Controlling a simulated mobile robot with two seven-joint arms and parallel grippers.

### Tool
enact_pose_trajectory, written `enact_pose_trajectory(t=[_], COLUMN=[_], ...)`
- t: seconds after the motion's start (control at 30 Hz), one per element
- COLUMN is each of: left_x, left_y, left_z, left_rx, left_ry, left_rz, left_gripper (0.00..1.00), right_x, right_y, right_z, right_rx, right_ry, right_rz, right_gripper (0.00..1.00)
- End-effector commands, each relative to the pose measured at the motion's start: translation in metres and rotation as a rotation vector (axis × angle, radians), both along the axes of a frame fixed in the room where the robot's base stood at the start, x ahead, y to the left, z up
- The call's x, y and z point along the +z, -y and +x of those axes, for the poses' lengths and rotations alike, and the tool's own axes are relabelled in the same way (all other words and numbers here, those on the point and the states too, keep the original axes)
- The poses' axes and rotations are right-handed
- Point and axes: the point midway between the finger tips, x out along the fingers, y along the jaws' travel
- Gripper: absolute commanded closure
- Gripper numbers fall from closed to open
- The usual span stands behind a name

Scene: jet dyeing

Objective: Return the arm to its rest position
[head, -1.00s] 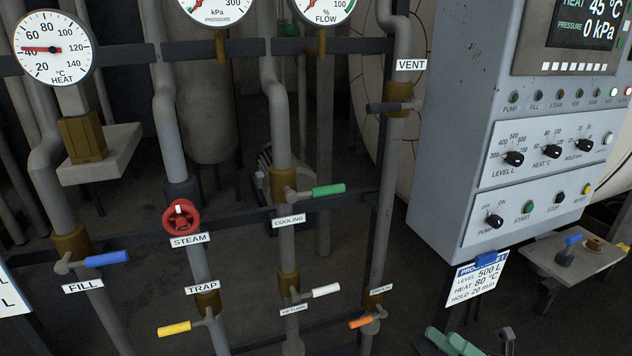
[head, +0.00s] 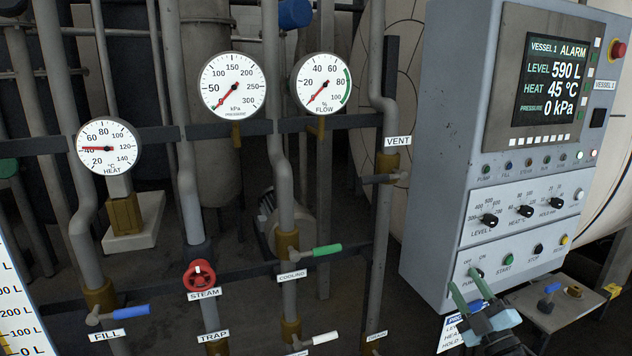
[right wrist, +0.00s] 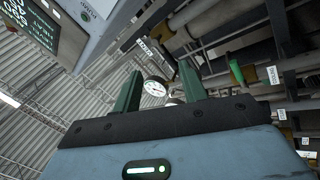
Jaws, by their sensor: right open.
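My right gripper (head: 464,281) is at the lower right of the head view, in front of the lower edge of the control panel (head: 430,200). Its two green fingers point up and stand apart with nothing between them. One fingertip overlaps the area by the PUMP switch (head: 477,272) in the picture; I cannot tell whether they touch. In the right wrist view the same open fingers (right wrist: 160,72) frame a distant gauge (right wrist: 155,87) and pipes. The gripper partly hides the white recipe card (head: 452,335). My left gripper is not in view.
Pipes carry the red STEAM wheel (head: 200,276), the blue FILL handle (head: 135,312), the green COOLING handle (head: 328,249) and the VENT valve (head: 387,163). The panel screen (head: 555,80) reads ALARM, 590 L, 45 °C, 0 kPa. A small shelf (head: 545,318) stands at lower right.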

Motion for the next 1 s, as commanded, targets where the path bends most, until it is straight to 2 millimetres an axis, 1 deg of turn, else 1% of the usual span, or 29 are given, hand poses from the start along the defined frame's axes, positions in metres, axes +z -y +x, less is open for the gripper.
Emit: enact_pose_trajectory(t=[0.03,0.1,0.23,0.4,0.6,0.7,0.77,0.87,0.97,1.0], left_x=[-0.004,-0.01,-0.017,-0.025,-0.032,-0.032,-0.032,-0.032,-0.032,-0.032], left_y=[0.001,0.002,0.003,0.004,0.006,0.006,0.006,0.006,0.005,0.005], left_z=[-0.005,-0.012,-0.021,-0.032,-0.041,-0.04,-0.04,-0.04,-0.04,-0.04], left_rx=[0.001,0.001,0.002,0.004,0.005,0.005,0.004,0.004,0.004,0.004], left_ry=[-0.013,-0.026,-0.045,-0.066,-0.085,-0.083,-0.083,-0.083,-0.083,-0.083], left_rz=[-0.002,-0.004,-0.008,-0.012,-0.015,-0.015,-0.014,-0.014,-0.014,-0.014], left_gripper=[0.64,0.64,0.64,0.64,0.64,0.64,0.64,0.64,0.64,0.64], right_x=[-0.011,-0.028,-0.058,-0.092,-0.126,-0.155,-0.17,-0.195,-0.223,-0.235], right_y=[0.01,0.023,0.042,0.057,0.068,0.052,0.043,0.029,0.012,0.004], right_z=[0.007,0.015,0.023,0.023,0.017,-0.005,-0.018,-0.042,-0.073,-0.088], right_rx=[-0.027,-0.066,-0.132,-0.205,-0.286,-0.275,-0.269,-0.26,-0.249,-0.245], right_ry=[-0.081,-0.196,-0.373,-0.545,-0.708,-0.751,-0.774,-0.816,-0.868,-0.89], right_rz=[0.068,0.175,0.347,0.517,0.687,0.685,0.685,0.687,0.692,0.697], right_gripper=[0.58,0.58,0.58,0.58,0.58,0.58,0.58,0.58,0.58,0.58])
